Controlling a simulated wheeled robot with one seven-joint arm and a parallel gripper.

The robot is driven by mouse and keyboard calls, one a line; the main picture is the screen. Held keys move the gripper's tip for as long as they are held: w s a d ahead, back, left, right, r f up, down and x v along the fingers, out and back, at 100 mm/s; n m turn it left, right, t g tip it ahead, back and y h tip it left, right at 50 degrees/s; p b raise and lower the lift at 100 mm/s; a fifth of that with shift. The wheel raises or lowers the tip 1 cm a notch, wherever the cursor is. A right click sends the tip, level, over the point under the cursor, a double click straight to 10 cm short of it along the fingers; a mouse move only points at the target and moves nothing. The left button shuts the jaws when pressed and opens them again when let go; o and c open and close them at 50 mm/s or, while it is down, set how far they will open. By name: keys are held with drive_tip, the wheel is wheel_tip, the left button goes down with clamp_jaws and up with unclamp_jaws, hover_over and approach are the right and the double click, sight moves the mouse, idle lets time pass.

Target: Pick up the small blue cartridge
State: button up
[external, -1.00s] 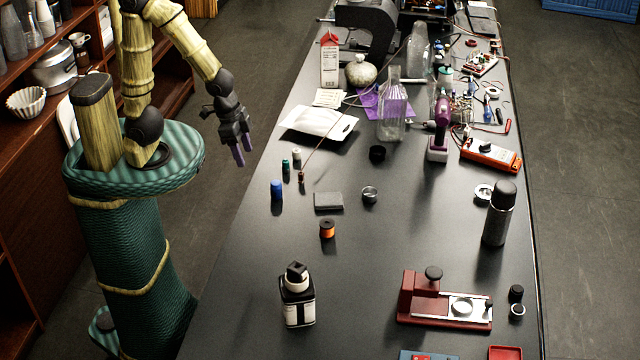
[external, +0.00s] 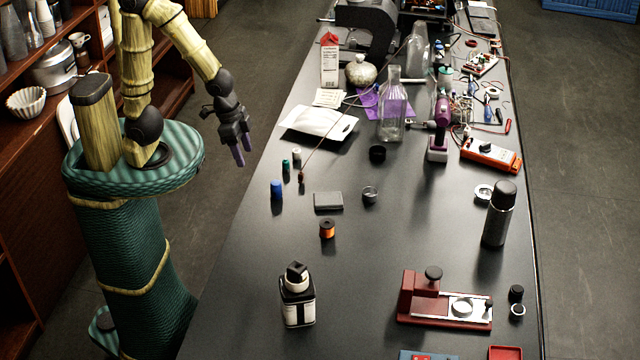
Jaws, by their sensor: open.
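The small blue cartridge (external: 277,190) stands upright near the left edge of the dark table (external: 395,262). My gripper (external: 240,157) hangs in the air beside the table's left edge, above and to the left of the cartridge in the picture. Its purple-tipped fingers point down. The jaws are open and empty, apart from the cartridge.
A grey block (external: 328,201) and an orange spool (external: 327,229) lie to the right. A black-and-white bottle (external: 298,297) stands nearer the camera.

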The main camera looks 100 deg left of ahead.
idle(0.4)
drive_tip(key=s+a+f+n+t+h+b, duration=0.1)
drive_tip(key=s+a+f+n+t+h, duration=0.1)
drive_tip(key=a+n, duration=0.6)
drive_tip(key=s+a+f+n+t+h+b, duration=0.2)
drive_tip(key=a+f+n+h, duration=0.2)
drive_tip(key=a+f+n, duration=0.3)
drive_tip(key=s+a+f+n+t+h+b, duration=0.1)
drive_tip(key=a+f+n+h, duration=0.3)
drive_tip(key=a+n, duration=0.6)
drive_tip(key=shift+s+a+f+n+t+b, duration=0.1)
drive_tip(key=shift+s+a+n+t+b, duration=0.1)
drive_tip(key=shift+s+n+t, duration=0.2)
drive_tip(key=shift+s+a+f+n+t+b, duration=0.1)
drive_tip(key=shift+s+n+t+b, duration=0.05)
drive_tip(key=shift+s+n+t, duration=0.2)
drive_tip(key=shift+d, duration=0.1)
drive_tip(key=p, duration=0.3)
approach(274, 181)
drive_tip(key=x, duration=0.3)
drive_tip(key=shift+w+d, duration=0.1)
drive_tip(key=shift+d, duration=0.1)
drive_tip(key=shift+w+d+f, duration=0.3)
drive_tip(key=shift+d, duration=0.1)
